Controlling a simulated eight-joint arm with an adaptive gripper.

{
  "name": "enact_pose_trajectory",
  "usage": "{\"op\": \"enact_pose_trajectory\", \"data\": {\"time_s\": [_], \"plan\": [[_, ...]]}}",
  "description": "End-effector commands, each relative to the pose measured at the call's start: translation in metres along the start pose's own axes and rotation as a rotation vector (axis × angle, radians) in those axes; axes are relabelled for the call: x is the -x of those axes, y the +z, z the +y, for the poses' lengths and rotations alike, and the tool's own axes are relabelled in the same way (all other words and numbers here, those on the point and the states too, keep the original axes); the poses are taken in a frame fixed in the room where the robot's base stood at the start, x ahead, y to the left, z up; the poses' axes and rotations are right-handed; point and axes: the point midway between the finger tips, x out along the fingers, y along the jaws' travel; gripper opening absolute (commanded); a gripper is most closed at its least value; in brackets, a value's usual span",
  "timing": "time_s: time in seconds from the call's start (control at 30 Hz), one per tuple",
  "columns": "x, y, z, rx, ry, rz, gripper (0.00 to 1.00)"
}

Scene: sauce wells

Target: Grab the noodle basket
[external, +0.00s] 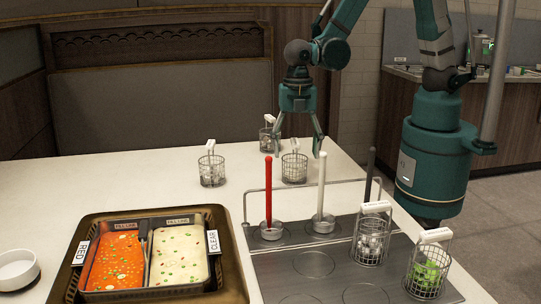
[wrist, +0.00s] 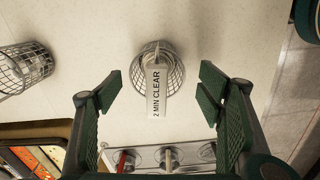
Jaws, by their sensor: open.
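A wire noodle basket (wrist: 172,70) with a white handle tag reading "2 MIN CLEAR" shows between my finger lines in the wrist view. It appears to be the middle basket (external: 294,170) on the white counter in the external view. My gripper (external: 298,143) is open and points down just above this basket. In the wrist view my gripper (wrist: 160,94) has its fingers spread on either side of the tag, with visible gaps. Nothing is held.
Another basket (external: 269,137) stands farther back. Baskets with white (external: 370,246) and green contents (external: 427,275) stand on the cooktop (external: 290,266). Red, white and black ladles rise near a metal rail (external: 246,212). A sauce tray (external: 235,275) and white bowl (external: 17,269) are left.

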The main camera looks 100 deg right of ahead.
Motion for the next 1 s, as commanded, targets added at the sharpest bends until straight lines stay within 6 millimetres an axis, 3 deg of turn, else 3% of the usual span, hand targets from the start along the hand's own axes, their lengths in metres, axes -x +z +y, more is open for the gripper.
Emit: {"op": "enact_pose_trajectory", "data": {"time_s": [0.6,1.0], "plan": [[-0.049,0.001,0.004,0.000,0.000,0.000,0.67],[-0.051,0.001,0.004,0.000,0.000,0.000,0.67]]}}
